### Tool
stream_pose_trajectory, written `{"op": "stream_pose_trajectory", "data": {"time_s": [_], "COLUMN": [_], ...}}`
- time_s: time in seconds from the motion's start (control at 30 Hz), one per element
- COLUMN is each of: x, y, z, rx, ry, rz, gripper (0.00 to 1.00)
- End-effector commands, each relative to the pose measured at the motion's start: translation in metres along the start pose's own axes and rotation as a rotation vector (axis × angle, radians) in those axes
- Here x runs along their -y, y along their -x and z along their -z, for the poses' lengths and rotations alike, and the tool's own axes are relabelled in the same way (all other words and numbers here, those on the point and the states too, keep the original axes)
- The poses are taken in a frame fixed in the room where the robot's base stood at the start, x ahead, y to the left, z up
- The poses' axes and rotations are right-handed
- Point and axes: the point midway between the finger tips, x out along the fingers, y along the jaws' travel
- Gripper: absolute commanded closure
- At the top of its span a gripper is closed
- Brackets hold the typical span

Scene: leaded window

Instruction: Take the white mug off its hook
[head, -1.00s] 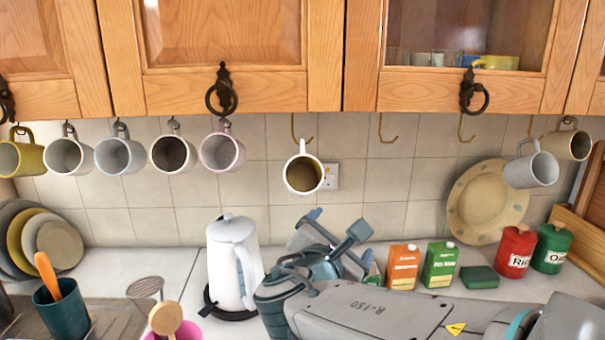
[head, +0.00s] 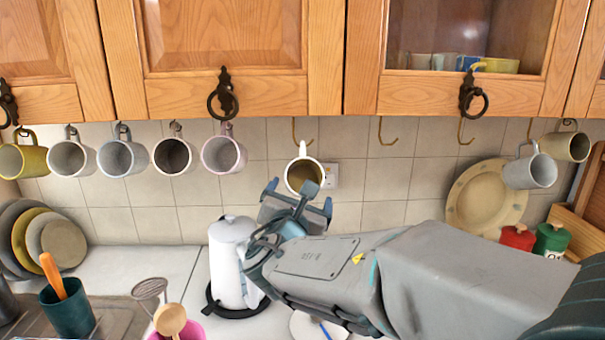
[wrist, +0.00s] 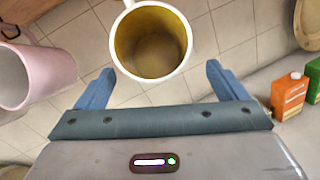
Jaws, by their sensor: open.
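A white mug with a mustard-yellow inside (head: 304,160) hangs from a brass hook (head: 295,131) under the cabinets, its mouth facing me. In the wrist view the same mug (wrist: 188,55) shows large at top centre, its lower rim between the fingertips as seen there. My gripper (head: 300,196) is open and empty, just below and in front of the mug in the head view, partly overlapping its lower edge. In the wrist view the two blue fingers (wrist: 160,70) stand apart on either side of the mug's lower part. I see no contact; the depth gap is hard to judge.
A pink-rimmed mug (head: 223,155) hangs to the left, with several more mugs beyond. Empty hooks (head: 387,132) are to the right. A white kettle (head: 228,240) stands below on the counter. Wooden cabinets (head: 225,90) are close above.

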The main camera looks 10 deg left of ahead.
Motion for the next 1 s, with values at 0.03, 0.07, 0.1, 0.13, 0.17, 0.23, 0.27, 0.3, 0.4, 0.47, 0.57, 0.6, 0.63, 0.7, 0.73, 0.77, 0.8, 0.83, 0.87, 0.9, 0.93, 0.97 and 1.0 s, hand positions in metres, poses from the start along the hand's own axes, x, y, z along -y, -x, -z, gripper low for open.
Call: {"op": "stream_pose_trajectory", "data": {"time_s": [0.03, 0.07, 0.1, 0.13, 0.17, 0.23, 0.27, 0.3, 0.4, 0.47, 0.57, 0.6, 0.63, 0.7, 0.73, 0.77, 0.8, 0.83, 0.87, 0.9, 0.93, 0.97, 1.0], "x": [-0.002, -0.002, -0.004, -0.005, -0.007, -0.007, -0.007, -0.007, -0.007, -0.006, -0.006, -0.006, -0.006, -0.006, -0.006, -0.006, -0.006, -0.006, -0.006, -0.006, -0.007, -0.007, -0.007], "y": [-0.005, -0.009, -0.014, -0.018, -0.022, -0.032, -0.036, -0.040, -0.047, -0.049, -0.049, -0.049, -0.049, -0.049, -0.049, -0.049, -0.049, -0.049, -0.049, -0.049, -0.049, -0.049, -0.049], "z": [-0.002, -0.003, -0.003, -0.004, -0.004, -0.004, -0.003, -0.003, -0.002, -0.002, -0.002, -0.001, -0.001, -0.001, -0.001, -0.001, -0.001, -0.001, -0.001, -0.001, -0.002, -0.002, -0.002], "rx": [0.000, -0.001, -0.001, 0.000, 0.000, -0.001, -0.001, -0.001, 0.000, 0.000, 0.000, 0.000, 0.000, 0.000, 0.000, 0.000, 0.000, 0.000, 0.000, 0.000, 0.002, 0.002, 0.002], "ry": [0.001, 0.001, 0.001, 0.001, 0.002, 0.001, 0.000, 0.001, 0.000, -0.001, -0.002, -0.002, -0.001, -0.001, -0.001, -0.001, -0.001, -0.001, -0.001, -0.001, -0.002, -0.002, -0.002], "rz": [0.002, 0.002, 0.003, 0.002, 0.002, 0.003, 0.003, 0.002, 0.002, 0.002, 0.001, 0.001, 0.001, 0.002, 0.002, 0.002, 0.001, 0.001, 0.001, 0.001, 0.001, 0.001, 0.001], "gripper": [0.08, 0.08, 0.08, 0.08, 0.08, 0.08, 0.08, 0.08, 0.08, 0.08, 0.08, 0.08, 0.08, 0.19, 0.27, 0.36, 0.47, 0.55, 0.63, 0.65, 0.65, 0.65, 0.65]}}
